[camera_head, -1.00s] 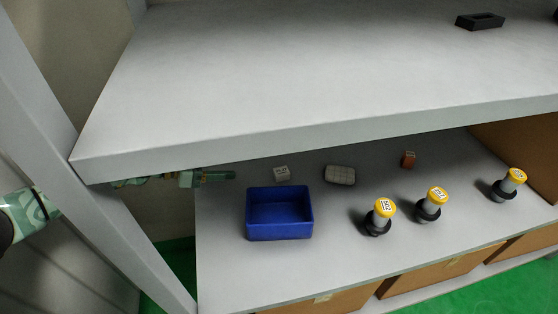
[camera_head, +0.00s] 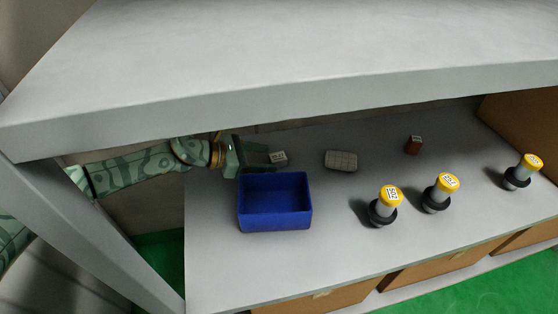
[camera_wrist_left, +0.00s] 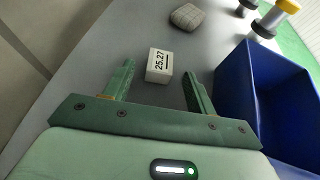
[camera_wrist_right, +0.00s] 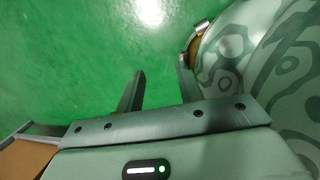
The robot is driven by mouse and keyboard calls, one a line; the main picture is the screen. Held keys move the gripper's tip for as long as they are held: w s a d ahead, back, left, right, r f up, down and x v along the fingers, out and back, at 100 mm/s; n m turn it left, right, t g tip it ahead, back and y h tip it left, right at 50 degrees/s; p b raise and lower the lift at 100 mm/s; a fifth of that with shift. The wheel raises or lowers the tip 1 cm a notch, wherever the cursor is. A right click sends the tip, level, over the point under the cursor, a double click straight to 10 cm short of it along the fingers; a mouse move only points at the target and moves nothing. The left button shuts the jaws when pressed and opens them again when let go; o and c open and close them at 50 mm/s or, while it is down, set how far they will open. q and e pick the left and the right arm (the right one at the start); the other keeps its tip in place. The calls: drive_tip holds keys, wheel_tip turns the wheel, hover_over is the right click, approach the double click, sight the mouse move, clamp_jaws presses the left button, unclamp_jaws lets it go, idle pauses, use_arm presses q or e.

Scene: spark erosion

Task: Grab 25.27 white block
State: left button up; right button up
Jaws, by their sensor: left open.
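The white block (camera_wrist_left: 160,66) marked "25.27" lies on the lower shelf in the left wrist view, just ahead of and between the fingertips. In the head view the white block (camera_head: 278,158) sits behind the blue bin. My left gripper (camera_wrist_left: 158,82) is open and empty. In the head view the left gripper (camera_head: 262,157) reaches in from the left, under the upper shelf, with its fingers close beside the block. My right gripper (camera_wrist_right: 160,82) is open and empty over the green floor, away from the shelf.
A blue bin (camera_head: 275,222) stands right in front of the left gripper. The upper shelf (camera_head: 300,90) overhangs my left arm.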

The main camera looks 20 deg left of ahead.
sight(270, 159)
use_arm(q)
drive_tip(key=x, duration=0.3)
drive_tip(key=shift+f+b, duration=0.1)
drive_tip(key=shift+b, duration=0.3)
drive_tip(key=shift+a, duration=0.1)
drive_tip(key=c, duration=1.2)
use_arm(e)
drive_tip(key=shift+t, duration=0.3)
drive_tip(key=w+r, duration=0.1)
drive_tip(key=w, duration=0.1)
drive_tip(key=w+r, duration=0.1)
drive_tip(key=r, duration=0.1)
drive_tip(key=shift+w+d, duration=0.2)
drive_tip(key=shift+w, duration=0.15)
